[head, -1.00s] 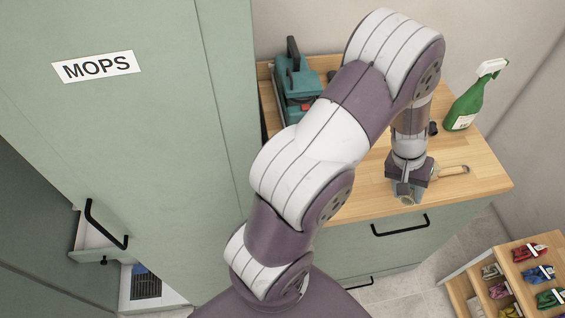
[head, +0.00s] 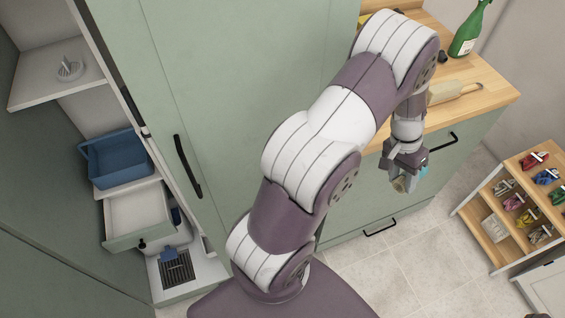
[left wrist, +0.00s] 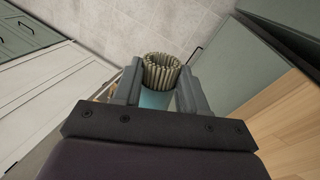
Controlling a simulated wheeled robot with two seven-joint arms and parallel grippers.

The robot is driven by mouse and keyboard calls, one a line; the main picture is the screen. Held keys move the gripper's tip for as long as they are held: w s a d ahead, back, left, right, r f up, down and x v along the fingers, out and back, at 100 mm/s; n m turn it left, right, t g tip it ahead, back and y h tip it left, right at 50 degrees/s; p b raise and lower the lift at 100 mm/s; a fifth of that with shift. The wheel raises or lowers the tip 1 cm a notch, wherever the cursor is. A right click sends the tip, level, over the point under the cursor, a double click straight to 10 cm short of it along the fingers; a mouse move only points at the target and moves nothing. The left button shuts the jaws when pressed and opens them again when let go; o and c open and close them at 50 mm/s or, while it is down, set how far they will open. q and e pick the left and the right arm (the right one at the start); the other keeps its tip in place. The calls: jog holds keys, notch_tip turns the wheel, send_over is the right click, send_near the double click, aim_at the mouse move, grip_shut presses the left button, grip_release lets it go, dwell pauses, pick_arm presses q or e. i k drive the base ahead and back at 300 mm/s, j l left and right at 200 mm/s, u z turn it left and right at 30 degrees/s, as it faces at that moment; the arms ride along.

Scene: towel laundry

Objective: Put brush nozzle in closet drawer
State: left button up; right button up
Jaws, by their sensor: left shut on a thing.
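My left gripper (head: 404,178) is shut on the brush nozzle (head: 401,184), a small piece with a ring of beige bristles and a light blue body. In the left wrist view the bristle ring of the nozzle (left wrist: 161,71) shows between the two grey fingers (left wrist: 158,95). The gripper is in the air in front of the wooden-topped cabinet. An open closet drawer (head: 137,212), pale inside with a green front, stands out at the left in the tall closet.
Above the drawer are a blue bin (head: 120,160) and a shelf (head: 50,75) with a grey object. A tall green door (head: 230,90) stands between drawer and gripper. The wooden counter (head: 485,85) holds a green spray bottle (head: 470,30). A rack of gloves (head: 500,245) is at right.

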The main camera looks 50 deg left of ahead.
aim_at(148, 218)
jog(key=k+l+u, duration=0.1)
jog(key=k+u, duration=0.5)
jog(key=u, duration=0.15)
jog(key=k+j+u, duration=0.1)
jog(key=u, duration=0.85)
jog(key=i+j+u, duration=0.15)
jog(key=i+j, duration=0.15)
jog(key=i+j+u, duration=0.15)
jog(key=i, duration=0.3)
jog(key=j, duration=0.1)
